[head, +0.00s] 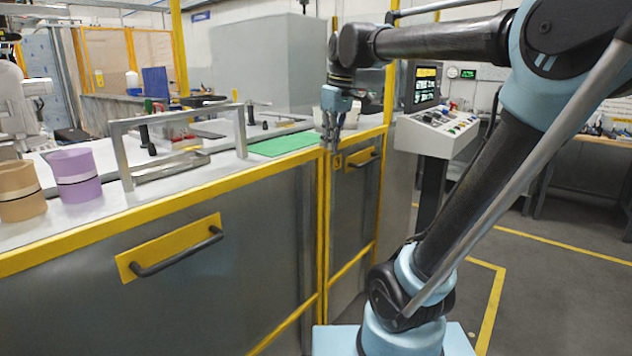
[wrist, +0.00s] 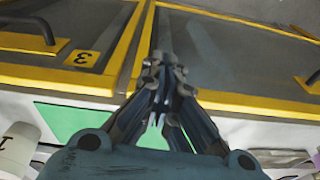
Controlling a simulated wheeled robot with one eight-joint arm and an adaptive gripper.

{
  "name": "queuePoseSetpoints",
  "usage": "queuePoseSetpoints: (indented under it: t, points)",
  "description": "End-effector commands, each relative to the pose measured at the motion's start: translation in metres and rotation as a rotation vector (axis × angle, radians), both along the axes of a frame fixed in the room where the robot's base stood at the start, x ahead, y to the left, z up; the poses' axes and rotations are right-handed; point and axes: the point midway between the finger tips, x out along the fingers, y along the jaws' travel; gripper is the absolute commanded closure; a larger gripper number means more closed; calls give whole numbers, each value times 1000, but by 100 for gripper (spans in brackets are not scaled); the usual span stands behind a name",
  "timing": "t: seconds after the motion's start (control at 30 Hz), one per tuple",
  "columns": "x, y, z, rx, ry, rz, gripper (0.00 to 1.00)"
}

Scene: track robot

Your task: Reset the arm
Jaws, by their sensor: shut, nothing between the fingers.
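My arm rises from its blue base at the right of the head view and reaches left over the bench. My gripper (head: 331,143) hangs from it, pointing down, in front of the yellow front edge of the bench. In the wrist view my gripper (wrist: 160,82) has its fingers together, with nothing held between them. Behind its fingers are the grey bench doors and the yellow frame.
The bench (head: 100,238) has yellow edging. On it are a purple cup (head: 76,178), a tan cup (head: 20,192), a grey metal frame (head: 240,132) and a green mat (head: 283,144). A control console (head: 437,133) stands right of my gripper. Open floor lies at the right.

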Motion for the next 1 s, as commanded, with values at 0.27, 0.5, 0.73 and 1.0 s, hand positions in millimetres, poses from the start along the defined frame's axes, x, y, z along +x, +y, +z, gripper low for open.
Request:
queuePoseSetpoints:
  t: [0.27,0.5,0.73,1.0]
  points:
    - [-59,-72,-97,-13,-11,-309,100]
    - [-115,-118,-188,-20,-24,-573,100]
    - [-156,-144,-258,-22,-35,-764,100]
    - [-170,-151,-282,-22,-39,-830,100]
